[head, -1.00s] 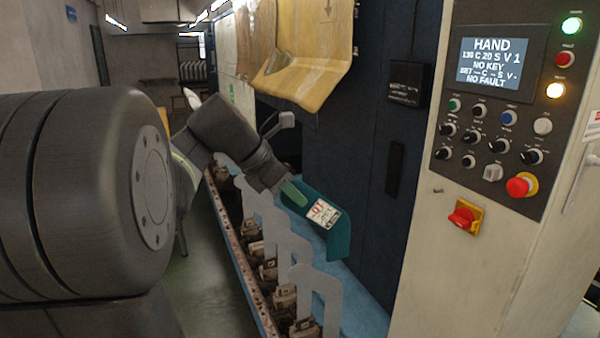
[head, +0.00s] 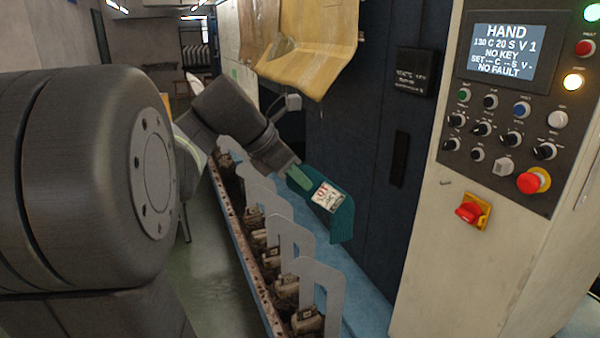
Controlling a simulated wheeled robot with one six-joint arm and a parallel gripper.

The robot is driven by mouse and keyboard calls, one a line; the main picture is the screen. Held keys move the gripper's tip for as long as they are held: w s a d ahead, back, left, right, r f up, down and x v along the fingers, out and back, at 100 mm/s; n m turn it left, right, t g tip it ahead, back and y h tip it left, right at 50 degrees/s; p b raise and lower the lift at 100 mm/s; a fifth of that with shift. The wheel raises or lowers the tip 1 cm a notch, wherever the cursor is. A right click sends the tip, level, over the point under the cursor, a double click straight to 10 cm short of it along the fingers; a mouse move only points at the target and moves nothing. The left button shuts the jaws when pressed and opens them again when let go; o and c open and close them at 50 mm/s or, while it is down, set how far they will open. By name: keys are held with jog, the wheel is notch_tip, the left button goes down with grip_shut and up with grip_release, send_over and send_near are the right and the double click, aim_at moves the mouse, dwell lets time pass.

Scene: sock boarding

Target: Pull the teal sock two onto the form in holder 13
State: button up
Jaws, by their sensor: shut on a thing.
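A teal sock (head: 340,223) with a white printed label hangs from my gripper (head: 299,177). My gripper is shut on the sock near its upper left end. The sock is bent, its lower end pointing down, above the blue ledge and behind the row of forms. Flat grey forms (head: 322,272) stand upright in holders (head: 306,318) along the rail. I see no holder number that I can read, so I cannot tell which is holder 13. The sock looks apart from the nearest forms, though its distance is hard to judge.
A cream control cabinet (head: 431,264) with a display (head: 502,50) and red knobs stands at the right. A tan curved chute (head: 318,60) hangs above. A dark blue machine wall (head: 365,175) rises behind the sock. Grey floor (head: 215,270) is open left of the rail.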

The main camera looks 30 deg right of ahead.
aim_at(323, 205)
notch_tip(323, 205, down, 5)
jog(key=shift+r+b, duration=0.1)
jog(key=shift+b, duration=0.95)
jog(key=shift+p, duration=1.05)
dwell(0.8)
